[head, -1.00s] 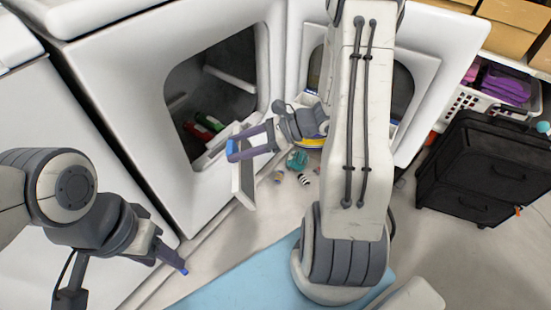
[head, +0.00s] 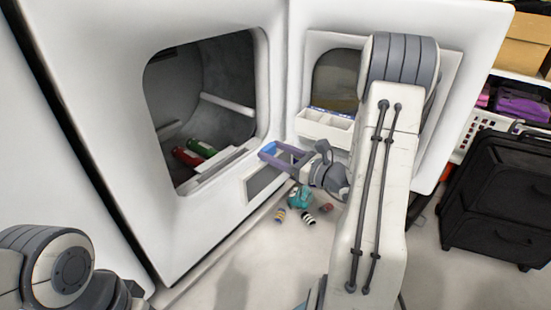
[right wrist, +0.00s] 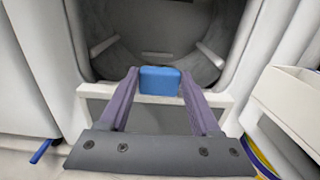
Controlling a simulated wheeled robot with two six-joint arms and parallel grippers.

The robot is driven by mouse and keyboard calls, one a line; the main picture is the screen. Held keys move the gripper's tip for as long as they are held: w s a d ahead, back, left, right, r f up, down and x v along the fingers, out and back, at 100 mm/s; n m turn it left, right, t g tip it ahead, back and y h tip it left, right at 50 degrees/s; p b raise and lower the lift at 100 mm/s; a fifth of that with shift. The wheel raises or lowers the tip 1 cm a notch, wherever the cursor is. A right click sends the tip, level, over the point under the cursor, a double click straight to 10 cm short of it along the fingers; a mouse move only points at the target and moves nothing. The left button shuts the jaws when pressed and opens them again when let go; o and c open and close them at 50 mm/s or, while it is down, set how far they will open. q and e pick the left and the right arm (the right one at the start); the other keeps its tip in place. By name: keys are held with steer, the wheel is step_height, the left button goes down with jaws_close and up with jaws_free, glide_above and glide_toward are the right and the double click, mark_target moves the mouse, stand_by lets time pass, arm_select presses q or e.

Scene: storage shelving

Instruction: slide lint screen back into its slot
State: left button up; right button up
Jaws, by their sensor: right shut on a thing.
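The lint screen (head: 266,181), a white frame with grey mesh, hangs upright in front of the dryer's lower door rim. In the right wrist view its white top edge (right wrist: 215,99) runs behind my fingers. My right gripper (head: 268,149) is shut on it at the top, with blue between the fingertips, also in the right wrist view (right wrist: 160,80). The dryer opening's bottom lip (head: 222,166) is just left of the screen; the slot's inside is not visible, and the screen looks outside it. My left arm is low at the left, its fingers mostly cut off.
Red (head: 186,157) and green (head: 202,148) cylinders lie in the drum. The open door (head: 297,75) carries a white compartment bin (head: 318,129) close to my right gripper. Small items (head: 299,198) lie on the floor below. A black drawer cabinet (head: 495,200) stands right.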

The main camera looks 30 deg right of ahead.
steer(key=shift+x, duration=6.85)
steer(key=b, duration=0.2)
glide_above(229, 167)
steer(key=shift+w+f, duration=0.1)
steer(key=shift+f, duration=1.45)
steer(key=shift+f+b, duration=0.2)
steer(key=shift+b, duration=0.2)
steer(key=shift+f+b, duration=3.45)
steer(key=shift+f, duration=1.1)
steer(key=o, duration=1.5)
steer(key=shift+o, duration=0.2)
